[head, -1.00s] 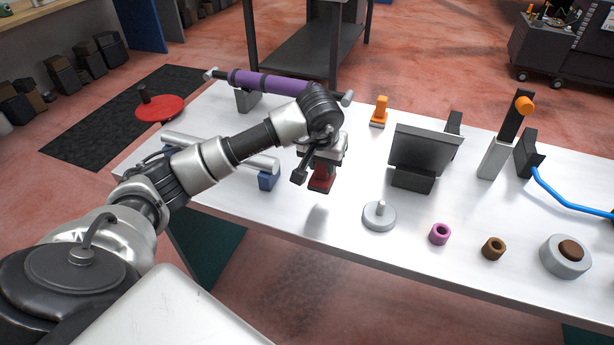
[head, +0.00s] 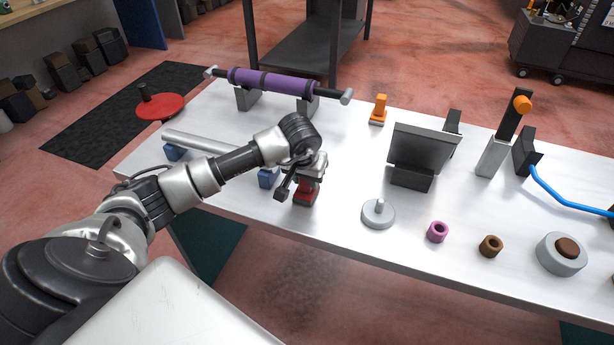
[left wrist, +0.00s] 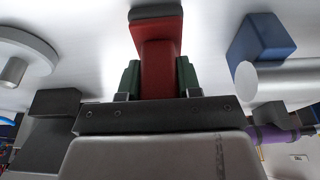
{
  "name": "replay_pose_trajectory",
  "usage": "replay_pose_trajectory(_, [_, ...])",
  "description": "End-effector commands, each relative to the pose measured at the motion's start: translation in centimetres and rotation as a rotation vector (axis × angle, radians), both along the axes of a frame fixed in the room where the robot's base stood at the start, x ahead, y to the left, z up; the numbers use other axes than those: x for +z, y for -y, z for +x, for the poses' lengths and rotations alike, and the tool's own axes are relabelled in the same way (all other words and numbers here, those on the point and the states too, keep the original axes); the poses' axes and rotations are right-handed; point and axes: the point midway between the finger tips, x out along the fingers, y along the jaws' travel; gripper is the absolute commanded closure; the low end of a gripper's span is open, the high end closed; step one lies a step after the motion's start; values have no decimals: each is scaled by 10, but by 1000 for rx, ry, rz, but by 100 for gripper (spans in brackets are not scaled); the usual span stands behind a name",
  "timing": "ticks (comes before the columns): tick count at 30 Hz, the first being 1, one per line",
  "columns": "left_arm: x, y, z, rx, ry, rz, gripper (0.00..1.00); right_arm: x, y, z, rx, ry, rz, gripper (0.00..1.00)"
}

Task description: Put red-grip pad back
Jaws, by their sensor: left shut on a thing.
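The red-grip pad (head: 306,196) is in my left gripper (head: 308,181), over the front middle part of the white table (head: 340,225). In the left wrist view the pad's red grip (left wrist: 159,65) sits between the green-lined fingers of the left gripper (left wrist: 159,78), with its dark base (left wrist: 156,12) pointing away from the fingers. The pad is close to the tabletop; I cannot tell whether it touches. My right gripper is not in view.
A blue block (head: 267,178) under a silver tube (head: 188,139) stands just left of the pad. A grey disc with a peg (head: 378,216) is to the right. A purple roller (head: 272,83), an orange-grip pad (head: 379,108) and a dark screen (head: 421,148) stand farther back.

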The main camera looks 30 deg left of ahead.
Motion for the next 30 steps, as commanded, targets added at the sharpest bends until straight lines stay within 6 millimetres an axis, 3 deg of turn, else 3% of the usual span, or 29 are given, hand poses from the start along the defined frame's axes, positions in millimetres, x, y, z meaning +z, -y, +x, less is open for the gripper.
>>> replay_pose_trajectory(1, [-3,0,0,0,2,0,100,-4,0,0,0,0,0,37])
replay_pose_trajectory(2, [-2,0,0,0,1,0,65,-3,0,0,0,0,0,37])
replay_pose_trajectory(7, [-1,0,0,0,0,0,41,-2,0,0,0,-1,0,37])
replay_pose_trajectory(20, [2,1,0,0,-2,-5,41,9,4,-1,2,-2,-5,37])
replay_pose_trajectory(27, [47,-1,-14,-1,8,4,41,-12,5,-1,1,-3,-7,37])
replay_pose_trajectory(30, [69,1,-20,-1,6,1,41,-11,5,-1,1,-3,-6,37])
